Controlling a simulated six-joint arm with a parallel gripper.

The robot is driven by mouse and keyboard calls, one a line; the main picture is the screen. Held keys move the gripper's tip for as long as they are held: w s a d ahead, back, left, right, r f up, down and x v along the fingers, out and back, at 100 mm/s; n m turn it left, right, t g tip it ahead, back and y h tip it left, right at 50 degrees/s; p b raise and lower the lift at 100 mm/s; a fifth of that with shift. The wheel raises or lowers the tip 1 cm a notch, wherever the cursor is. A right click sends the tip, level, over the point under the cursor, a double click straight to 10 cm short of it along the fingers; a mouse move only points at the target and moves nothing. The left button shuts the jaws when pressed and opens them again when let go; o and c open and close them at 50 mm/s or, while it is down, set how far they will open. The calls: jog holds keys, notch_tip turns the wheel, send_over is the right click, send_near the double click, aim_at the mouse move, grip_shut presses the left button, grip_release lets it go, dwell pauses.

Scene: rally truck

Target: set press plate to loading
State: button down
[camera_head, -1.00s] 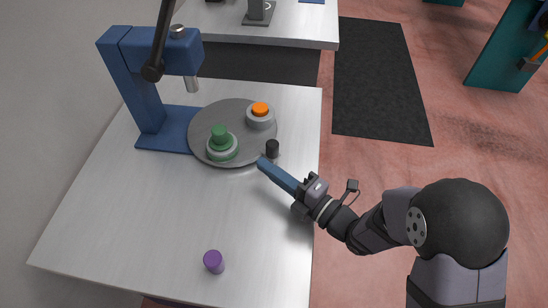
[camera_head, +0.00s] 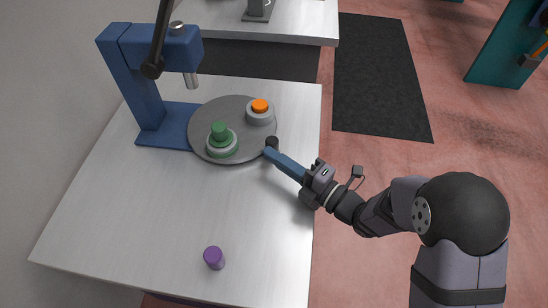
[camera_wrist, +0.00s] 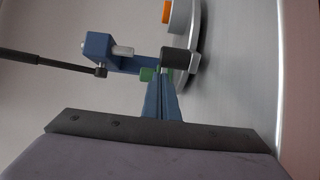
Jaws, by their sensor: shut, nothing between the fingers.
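The round grey press plate (camera_head: 207,124) lies on the table at the foot of the blue press (camera_head: 143,86). It carries a green piece on a pale ring (camera_head: 221,141) at its front left and an orange-topped grey piece (camera_head: 260,112) at its back right. A black knob (camera_head: 272,141) stands at the plate's right front edge. My gripper (camera_head: 268,151) is shut and empty, its blue fingertips at the knob. In the wrist view the fingertips (camera_wrist: 162,76) are just below the black knob (camera_wrist: 175,60); whether they touch cannot be told.
A purple cylinder (camera_head: 213,258) stands near the table's front. The black press lever (camera_head: 157,50) rises at the upper left. The table (camera_head: 150,215) is clear left of my gripper. A second table (camera_head: 300,25) stands behind.

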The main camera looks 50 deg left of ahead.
jog(key=shift+w+a+f+n+g+h+b, duration=0.2)
jog(key=shift+w+n+g+b, duration=0.25)
jog(key=shift+w+g+b, duration=0.3)
jog(key=shift+w+a+r+n+g+h+b, duration=0.1)
jog(key=shift+w+n+g+h+b, duration=0.25)
jog(key=shift+w+n+g+b, duration=0.4)
jog(key=shift+w+a+f+n+g+h+b, duration=0.2)
jog(key=shift+w+g+b, duration=0.3)
jog(key=shift+w, duration=0.45)
jog(key=w+b, duration=0.1)
jog(key=w+a+b, duration=0.1)
jog(key=shift+w+r, duration=0.1)
jog(key=shift+w, duration=0.3)
jog(key=shift+w+a+b, duration=0.65)
jog(key=shift+w+a, duration=0.05)
jog(key=shift+w, duration=0.3)
jog(key=shift+w+a+b, duration=0.65)
jog(key=shift+w, duration=0.3)
jog(key=shift+w+a+r+b, duration=0.1)
jog(key=shift+w+a+b, duration=0.4)
jog(key=shift+w+a, duration=0.55)
jog(key=shift+w+a+r, duration=0.1)
jog(key=shift+w+a, duration=0.4)
jog(key=shift+a, duration=0.3)
jog(key=shift+b, duration=0.35)
